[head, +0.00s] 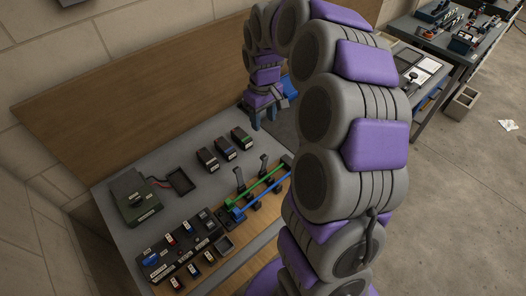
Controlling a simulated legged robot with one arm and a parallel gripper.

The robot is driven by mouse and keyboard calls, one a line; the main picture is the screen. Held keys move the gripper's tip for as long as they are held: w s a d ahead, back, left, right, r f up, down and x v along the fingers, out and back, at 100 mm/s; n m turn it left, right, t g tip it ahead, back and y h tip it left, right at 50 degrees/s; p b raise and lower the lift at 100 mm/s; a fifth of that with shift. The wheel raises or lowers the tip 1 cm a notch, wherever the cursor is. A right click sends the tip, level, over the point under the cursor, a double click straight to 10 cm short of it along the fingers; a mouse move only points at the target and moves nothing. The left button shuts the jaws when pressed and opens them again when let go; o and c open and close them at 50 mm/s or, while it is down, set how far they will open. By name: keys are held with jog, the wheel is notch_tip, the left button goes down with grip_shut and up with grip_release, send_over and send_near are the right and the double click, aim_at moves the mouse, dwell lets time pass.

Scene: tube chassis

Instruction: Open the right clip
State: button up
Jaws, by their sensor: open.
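Two dark upright clips stand behind a green tube (259,188) and a blue tube (262,197) on the bench. The right clip (264,164) and the left clip (240,178) each look like a raised lever; I cannot tell at this size whether they are latched. My gripper (264,118) hangs above the far part of the bench, fingers pointing down, open and empty. In the picture it is above the right clip and apart from it. My arm hides the right end of the bench and may cover the tubes' right ends.
Several small dark boxes (227,149) stand behind the clips. A green box (134,198) with wires and a black tray (181,181) are at left. Dark modules (180,250) fill the front left. A wooden panel (130,91) backs the grey bench (205,188).

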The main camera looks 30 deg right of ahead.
aim_at(263, 155)
notch_tip(263, 155, down, 16)
jog(key=shift+f+b, duration=0.2)
jog(key=shift+b, duration=0.55)
jog(key=shift+c, duration=0.2)
grip_shut()
